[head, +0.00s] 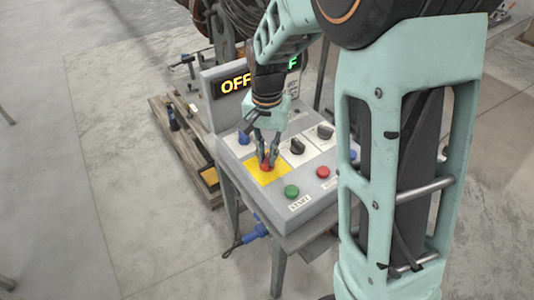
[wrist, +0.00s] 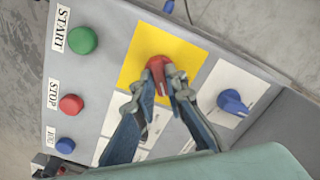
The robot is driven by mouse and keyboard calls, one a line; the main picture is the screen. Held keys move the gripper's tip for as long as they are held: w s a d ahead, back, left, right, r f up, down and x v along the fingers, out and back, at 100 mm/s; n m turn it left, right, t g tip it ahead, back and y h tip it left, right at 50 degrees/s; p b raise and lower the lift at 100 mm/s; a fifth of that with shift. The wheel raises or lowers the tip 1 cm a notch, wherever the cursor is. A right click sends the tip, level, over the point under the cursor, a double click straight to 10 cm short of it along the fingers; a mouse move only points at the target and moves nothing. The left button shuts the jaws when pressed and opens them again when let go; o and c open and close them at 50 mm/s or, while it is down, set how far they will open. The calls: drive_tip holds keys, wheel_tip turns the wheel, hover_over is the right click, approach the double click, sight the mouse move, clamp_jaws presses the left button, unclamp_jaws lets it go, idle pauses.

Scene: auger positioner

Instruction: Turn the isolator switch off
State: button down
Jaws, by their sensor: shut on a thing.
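The red isolator switch (head: 266,165) sits on a yellow plate (head: 266,179) on the sloping grey control panel. My gripper (head: 267,158) reaches down onto it from above, its fingers shut on the red knob. In the wrist view my gripper (wrist: 160,88) has a fingertip on either side of the red isolator switch (wrist: 157,65), and the fingers hide part of the knob. The exact angle of the knob is hard to tell. A lit display (head: 236,86) at the panel's back reads "OFF" in yellow; a green-lit display beside it is partly hidden by my arm.
Green START (head: 291,191) and red STOP (head: 323,171) buttons stand at the panel's front. Black knobs (head: 297,146) and a blue knob (head: 244,138) flank the yellow plate. A wooden pallet (head: 182,150) lies left of the stand. Open concrete floor is at left.

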sight(267, 158)
drive_tip(key=n, duration=0.5)
drive_tip(key=shift+n, duration=0.3)
drive_tip(key=shift+n+p, duration=0.3)
drive_tip(key=shift+n, duration=1.9)
drive_tip(key=c, duration=2)
unclamp_jaws()
drive_tip(key=shift+o, duration=0.2)
wheel_tip(267, 158, up, 12)
